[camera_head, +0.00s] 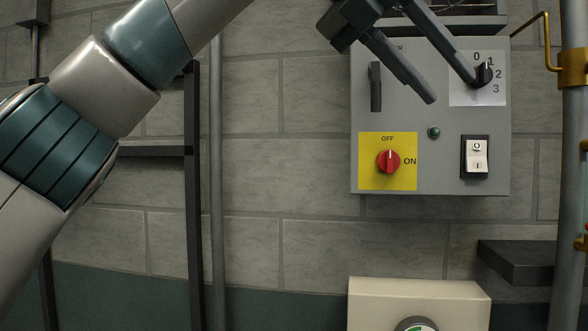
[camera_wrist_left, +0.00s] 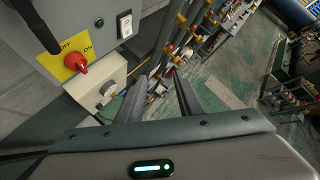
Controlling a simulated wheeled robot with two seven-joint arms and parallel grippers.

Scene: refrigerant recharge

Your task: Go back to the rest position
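My left gripper (camera_head: 452,90) is open and empty, reaching in from the top in front of the grey control box (camera_head: 437,168). In the head view, one fingertip overlaps or lies close to the black selector knob (camera_head: 485,74) beside the numbers 0 to 3; contact cannot be told. In the left wrist view, the two fingers stand apart with nothing between them. My right gripper is out of view.
A black handle (camera_head: 376,88), a green lamp (camera_head: 434,133) and a white rocker switch (camera_head: 477,156) are on the box. A cream box with a gauge (camera_head: 375,300) stands below. A grey pipe with brass fittings (camera_head: 572,120) runs at the right. A dark ledge (camera_head: 520,262) juts out lower right.

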